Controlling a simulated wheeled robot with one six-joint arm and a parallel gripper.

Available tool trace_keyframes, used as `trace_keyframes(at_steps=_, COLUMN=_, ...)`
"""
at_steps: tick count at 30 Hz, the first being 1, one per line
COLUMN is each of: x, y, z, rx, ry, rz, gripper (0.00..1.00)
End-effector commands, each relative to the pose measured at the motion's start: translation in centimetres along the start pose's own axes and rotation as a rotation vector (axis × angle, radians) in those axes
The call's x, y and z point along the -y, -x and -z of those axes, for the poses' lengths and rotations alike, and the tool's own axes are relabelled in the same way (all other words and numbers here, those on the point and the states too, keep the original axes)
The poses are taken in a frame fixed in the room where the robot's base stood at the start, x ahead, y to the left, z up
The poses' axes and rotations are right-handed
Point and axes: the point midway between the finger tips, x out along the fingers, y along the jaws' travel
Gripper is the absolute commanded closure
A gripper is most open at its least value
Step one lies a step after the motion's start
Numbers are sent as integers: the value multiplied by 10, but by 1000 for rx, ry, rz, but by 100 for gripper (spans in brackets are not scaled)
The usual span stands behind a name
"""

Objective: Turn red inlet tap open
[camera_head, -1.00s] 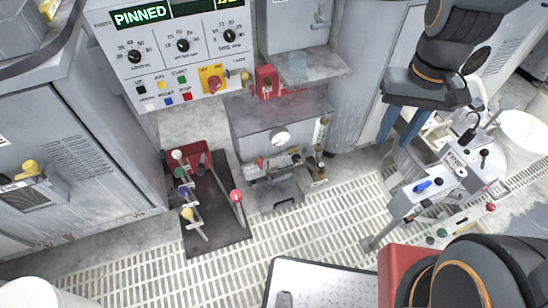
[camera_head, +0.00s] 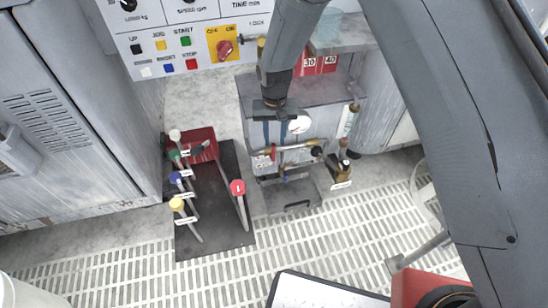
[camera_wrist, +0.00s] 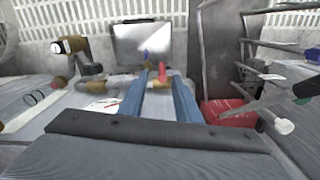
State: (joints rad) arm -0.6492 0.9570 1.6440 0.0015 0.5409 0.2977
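The red inlet tap (camera_wrist: 162,70) is a small red handle on a brass fitting, seen between my finger tips in the wrist view. In the head view a small red handle (camera_head: 273,153) shows at the left end of the horizontal brass pipe (camera_head: 298,148). A blue handle (camera_wrist: 146,56) stands beside it. My gripper (camera_head: 275,138) points down over the left part of the pipe, its two blue fingers apart. In the wrist view the gripper (camera_wrist: 159,84) is open and empty, the tap lying ahead between the fingers. Whether a finger touches it, I cannot tell.
A lever stand (camera_head: 215,240) with coloured knobs stands left of the pipework. A control panel (camera_head: 165,48) with buttons and a yellow switch plate is behind. A grey tank (camera_head: 375,120) stands right.

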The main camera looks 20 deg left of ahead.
Motion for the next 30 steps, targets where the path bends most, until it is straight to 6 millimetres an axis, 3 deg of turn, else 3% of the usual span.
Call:
trace_keyframes(at_steps=18, x=4, y=-77, z=1, rx=1, ry=4, rz=0, gripper=70)
trace_keyframes(at_steps=30, x=4, y=-84, z=2, rx=-1, ry=4, rz=0, gripper=70)
